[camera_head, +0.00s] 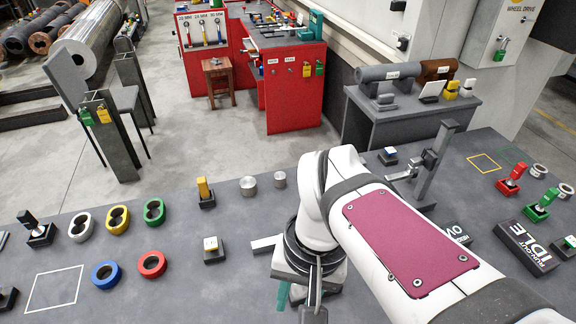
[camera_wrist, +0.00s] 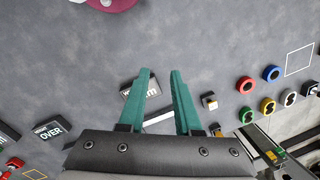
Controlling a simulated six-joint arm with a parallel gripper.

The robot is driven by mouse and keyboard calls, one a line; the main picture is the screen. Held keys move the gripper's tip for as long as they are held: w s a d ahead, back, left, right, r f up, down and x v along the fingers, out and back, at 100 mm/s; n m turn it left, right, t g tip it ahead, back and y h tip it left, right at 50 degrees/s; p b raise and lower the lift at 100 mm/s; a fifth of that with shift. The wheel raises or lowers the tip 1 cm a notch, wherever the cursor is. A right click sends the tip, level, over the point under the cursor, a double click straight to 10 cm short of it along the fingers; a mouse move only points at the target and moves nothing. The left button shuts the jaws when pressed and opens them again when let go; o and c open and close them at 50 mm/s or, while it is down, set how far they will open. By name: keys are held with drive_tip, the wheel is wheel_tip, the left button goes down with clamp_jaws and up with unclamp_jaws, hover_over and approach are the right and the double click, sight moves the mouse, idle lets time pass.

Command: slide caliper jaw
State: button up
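My gripper (camera_wrist: 159,82) is open, with its two teal fingers apart and nothing held between them. In the head view a teal finger (camera_head: 283,294) shows low beside the wrist; the rest is hidden by my arm. A pale grey bar (camera_head: 264,243), which may be part of the caliper, lies left of my wrist. It also shows between the fingers in the wrist view (camera_wrist: 159,118); contact cannot be told. A dark block with white lettering (camera_wrist: 130,88) is partly covered by the left finger.
A grey upright stand with a slider (camera_head: 432,160) rises behind my arm. A small white-topped block (camera_head: 213,249) stands left of the pale bar. Several coloured rings (camera_head: 152,264) lie further left. A dark IDLE sign (camera_head: 527,247) is at the right.

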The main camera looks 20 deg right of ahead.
drive_tip(key=o, duration=0.5)
drive_tip(key=shift+h, duration=0.4)
drive_tip(key=w+d+r, duration=0.1)
drive_tip(key=w+d, duration=0.1)
drive_tip(key=w, duration=0.3)
drive_tip(key=w+d, duration=0.3)
drive_tip(key=w, duration=0.2)
drive_tip(key=w+d+r, duration=0.1)
drive_tip(key=w+d, duration=0.1)
drive_tip(key=w, duration=0.3)
drive_tip(key=shift+w+d+r, duration=0.2)
drive_tip(key=shift+w+r, duration=0.1)
drive_tip(key=shift+w, duration=0.05)
drive_tip(key=w+d+f, duration=0.3)
drive_tip(key=w+d, duration=0.6)
drive_tip(key=w, duration=0.2)
drive_tip(key=shift+d+f+h, duration=0.3)
drive_tip(key=shift+f+h, duration=0.05)
drive_tip(key=shift+h, duration=0.05)
drive_tip(key=f, duration=1)
drive_tip(key=d+f, duration=0.1)
drive_tip(key=f, duration=0.4)
drive_tip(key=shift+w+f, duration=0.25)
drive_tip(key=shift+w, duration=0.1)
drive_tip(key=shift+f, duration=0.4)
clamp_jaws()
